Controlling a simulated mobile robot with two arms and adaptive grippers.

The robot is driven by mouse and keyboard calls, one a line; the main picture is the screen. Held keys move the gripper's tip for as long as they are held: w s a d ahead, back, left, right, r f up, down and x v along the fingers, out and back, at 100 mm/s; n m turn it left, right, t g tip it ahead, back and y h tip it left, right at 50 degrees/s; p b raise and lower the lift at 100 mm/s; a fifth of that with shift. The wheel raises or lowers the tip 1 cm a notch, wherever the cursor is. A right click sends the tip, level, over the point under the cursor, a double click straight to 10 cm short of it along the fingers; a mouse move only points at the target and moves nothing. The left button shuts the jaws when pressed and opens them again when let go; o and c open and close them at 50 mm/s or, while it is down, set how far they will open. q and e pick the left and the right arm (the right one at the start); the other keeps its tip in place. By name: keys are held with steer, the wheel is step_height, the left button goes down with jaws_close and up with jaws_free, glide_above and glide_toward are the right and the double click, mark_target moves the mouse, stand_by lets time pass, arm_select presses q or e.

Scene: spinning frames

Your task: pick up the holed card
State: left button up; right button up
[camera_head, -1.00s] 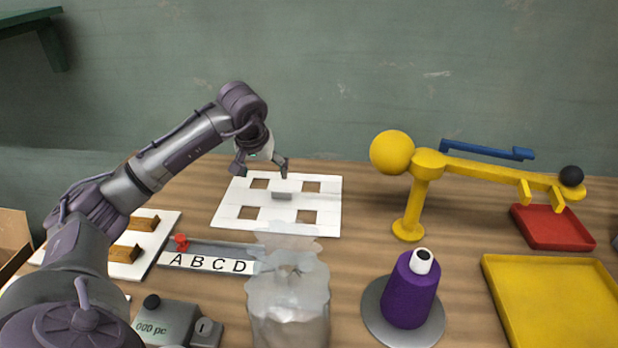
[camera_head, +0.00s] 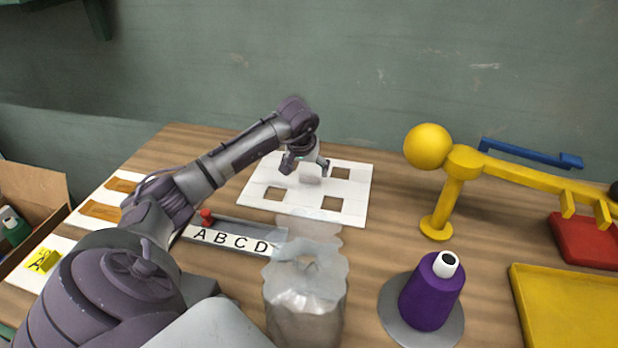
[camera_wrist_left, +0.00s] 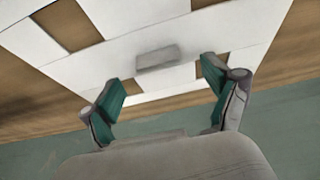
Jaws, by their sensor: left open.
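The holed card (camera_head: 300,201) is a flat white square with square cut-outs, lying on the wooden table. A small grey block (camera_head: 310,181) stands up at its middle. My left gripper (camera_head: 306,167) is over the card, just above and behind the block, and hides one of the holes in the head view. In the left wrist view the card (camera_wrist_left: 205,28) fills the upper part. The grey block (camera_wrist_left: 157,57) lies ahead of the open, empty fingers (camera_wrist_left: 163,78), roughly between them. I cannot tell the exact height gap. My right gripper is not in view.
A translucent ribbed container (camera_head: 305,290) stands in front. A green wall (camera_head: 300,50) rises behind the table.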

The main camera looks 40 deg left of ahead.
mark_target(309, 175)
arm_select(q)
steer(key=x, duration=0.3)
steer(key=shift+w+d+f, duration=0.1)
steer(key=shift+d+f, duration=0.05)
steer(key=shift+c, duration=0.3)
steer(key=c, duration=1.2)
